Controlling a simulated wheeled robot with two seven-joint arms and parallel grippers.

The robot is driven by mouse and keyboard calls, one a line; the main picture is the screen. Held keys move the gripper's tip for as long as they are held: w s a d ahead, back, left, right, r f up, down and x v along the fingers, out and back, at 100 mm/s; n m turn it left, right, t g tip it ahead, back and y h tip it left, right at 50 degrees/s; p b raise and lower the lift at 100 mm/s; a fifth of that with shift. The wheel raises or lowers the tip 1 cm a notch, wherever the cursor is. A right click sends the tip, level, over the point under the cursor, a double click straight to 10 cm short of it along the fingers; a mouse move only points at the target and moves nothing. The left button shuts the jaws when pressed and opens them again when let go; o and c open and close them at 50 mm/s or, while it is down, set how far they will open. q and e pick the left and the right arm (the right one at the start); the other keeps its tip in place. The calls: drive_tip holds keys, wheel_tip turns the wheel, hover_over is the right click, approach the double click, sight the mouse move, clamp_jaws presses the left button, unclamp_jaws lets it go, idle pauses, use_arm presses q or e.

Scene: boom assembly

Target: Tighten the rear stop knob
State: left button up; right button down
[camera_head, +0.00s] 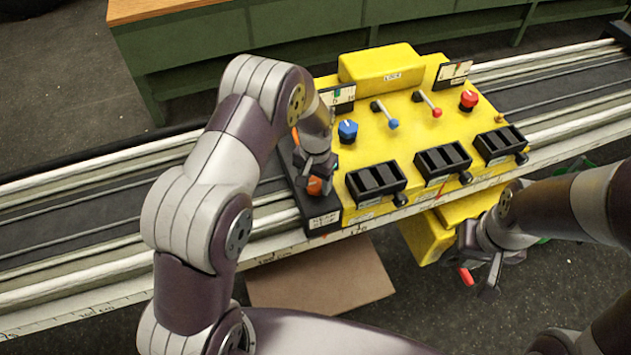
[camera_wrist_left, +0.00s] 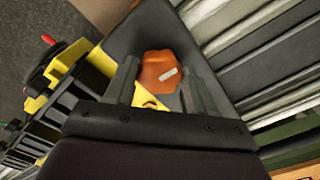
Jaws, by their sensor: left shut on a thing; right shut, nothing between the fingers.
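An orange knob (camera_head: 315,186) sits on the black end block (camera_head: 320,222) at the left end of the yellow carriage. My left gripper (camera_head: 316,174) is over the knob and shut on it. My right gripper (camera_head: 489,284) is shut and empty, low at the right, apart from the knob.
The yellow carriage (camera_head: 420,125) carries a blue knob (camera_head: 347,130), a red knob (camera_head: 468,99), two levers and black boxes. It sits on a long rail (camera_head: 90,215). A green bench (camera_head: 200,55) stands behind. A brown board (camera_head: 320,280) lies below the rail.

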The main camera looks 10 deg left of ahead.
use_arm(q)
drive_tip(key=m, duration=0.3)
drive_tip(key=shift+w+m+b, duration=0.15)
drive_tip(key=shift+m+b, duration=0.2)
drive_tip(key=shift+m, duration=0.05)
drive_tip(key=m, duration=0.4)
drive_tip(key=shift+m+b, duration=0.3)
drive_tip(key=shift+b, duration=0.05)
drive_tip(key=m, duration=0.8)
drive_tip(key=shift+b, duration=0.4)
drive_tip(key=shift+m, duration=0.5)
drive_tip(key=o, duration=1)
drive_tip(key=shift+o, duration=0.2)
